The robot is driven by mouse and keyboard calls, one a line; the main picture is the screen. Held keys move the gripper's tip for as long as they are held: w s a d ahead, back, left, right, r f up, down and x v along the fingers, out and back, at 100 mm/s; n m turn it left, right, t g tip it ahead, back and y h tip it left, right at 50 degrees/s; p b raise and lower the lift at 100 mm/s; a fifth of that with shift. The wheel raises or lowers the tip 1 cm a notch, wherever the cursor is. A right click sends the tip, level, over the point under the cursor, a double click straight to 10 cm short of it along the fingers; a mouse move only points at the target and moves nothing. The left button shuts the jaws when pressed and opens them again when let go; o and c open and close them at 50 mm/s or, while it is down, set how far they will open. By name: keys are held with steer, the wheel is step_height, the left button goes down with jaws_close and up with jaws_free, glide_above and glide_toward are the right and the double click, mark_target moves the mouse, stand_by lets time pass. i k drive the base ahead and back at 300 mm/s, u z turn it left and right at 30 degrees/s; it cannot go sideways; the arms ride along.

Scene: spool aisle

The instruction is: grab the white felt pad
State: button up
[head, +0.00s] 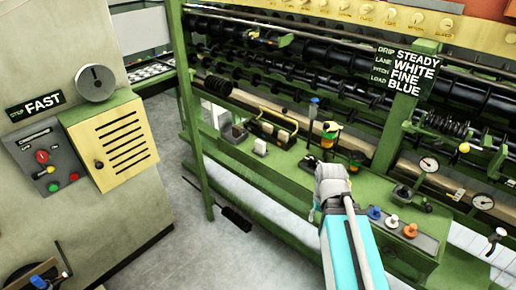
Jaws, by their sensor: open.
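A small pale block (260,146) stands on the green machine ledge, left of my arm. It may be the white felt pad, but it is too small to tell its material. My gripper (330,172) is over the ledge, to the right of the pale block and apart from it. It is open, though my wrist hides most of its fingers. I see nothing held in it.
A bottle-like item (329,133) with orange and green parts stands beyond my gripper. Coloured knobs (392,220) and gauges (428,164) are at right. Grey floor (185,190) is open at left.

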mark_target(260, 145)
steer(key=z, duration=0.1)
steer(key=i, duration=1)
steer(key=u, duration=0.05)
